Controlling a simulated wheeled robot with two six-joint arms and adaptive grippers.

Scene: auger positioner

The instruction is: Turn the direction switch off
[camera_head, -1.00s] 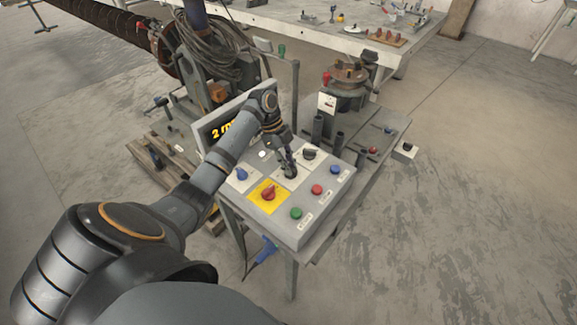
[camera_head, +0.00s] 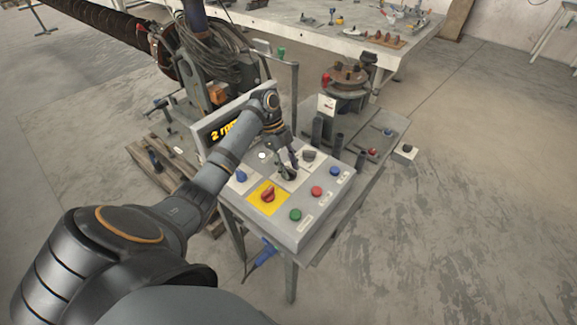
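The control panel (camera_head: 280,228) is a grey sloped box on a stand in the middle of the view. My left gripper (camera_head: 290,172) is over its upper middle, at a dark knob that it largely hides; this may be the direction switch, but its label cannot be read. I cannot tell whether the fingers touch or grip the knob. A black knob (camera_head: 309,155) is just right of the gripper. A blue knob (camera_head: 241,175) is to its left, and a red knob (camera_head: 268,195) on a yellow plate is below. My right gripper is not in view.
A red button (camera_head: 317,191), a green button (camera_head: 295,215) and a blue button (camera_head: 334,171) line the panel's right side. A display (camera_head: 222,131) stands behind the panel. A turntable device (camera_head: 348,80) and upright tubes are behind right. Open floor lies to the right.

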